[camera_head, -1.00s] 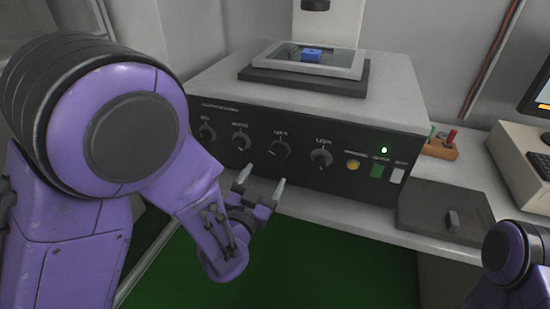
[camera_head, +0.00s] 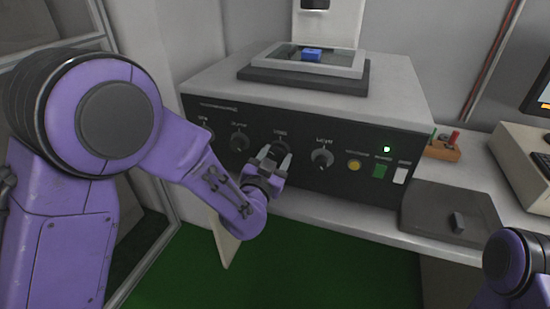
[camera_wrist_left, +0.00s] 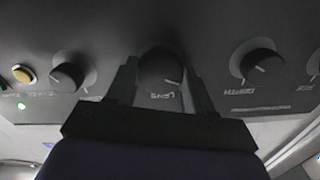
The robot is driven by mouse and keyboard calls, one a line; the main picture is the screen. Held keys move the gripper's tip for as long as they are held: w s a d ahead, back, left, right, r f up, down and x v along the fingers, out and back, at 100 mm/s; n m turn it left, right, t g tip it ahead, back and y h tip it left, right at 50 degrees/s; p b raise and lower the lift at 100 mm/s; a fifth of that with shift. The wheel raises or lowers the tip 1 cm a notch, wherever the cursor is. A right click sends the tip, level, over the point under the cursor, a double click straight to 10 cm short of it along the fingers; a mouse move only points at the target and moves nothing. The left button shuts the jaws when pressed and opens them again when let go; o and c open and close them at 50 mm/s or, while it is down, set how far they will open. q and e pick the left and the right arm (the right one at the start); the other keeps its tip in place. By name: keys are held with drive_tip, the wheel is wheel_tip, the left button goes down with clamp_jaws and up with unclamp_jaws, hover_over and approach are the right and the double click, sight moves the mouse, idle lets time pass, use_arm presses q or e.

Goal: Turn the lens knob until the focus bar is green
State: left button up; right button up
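The lens knob (camera_wrist_left: 160,72) is a dark round knob with a pale pointer line, labelled LENS, on the black front panel (camera_head: 330,175) of the grey machine. The left wrist view shows it upside down. My left gripper (camera_head: 275,155) is at this knob, one finger on each side of it. The left wrist view shows the fingers (camera_wrist_left: 160,85) very close to the knob's sides; whether they press on it is unclear. In the head view the gripper hides most of the knob. I see no focus bar. My right gripper is out of view.
The depth knob (camera_wrist_left: 257,65) and another knob (camera_wrist_left: 72,72) flank the lens knob. A yellow button (camera_head: 354,165), a lit green lamp (camera_head: 387,149) and two switches are further right. A blue piece (camera_head: 311,55) sits on the stage.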

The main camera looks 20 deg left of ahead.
use_arm(q)
drive_tip(key=shift+n, duration=0.8)
drive_tip(key=o, duration=1.1)
drive_tip(key=shift+c, duration=0.2)
drive_tip(key=s+p, duration=0.5)
drive_tip(key=s, duration=0.5)
drive_tip(key=shift+s+a, duration=0.2)
drive_tip(key=shift+s, duration=0.1)
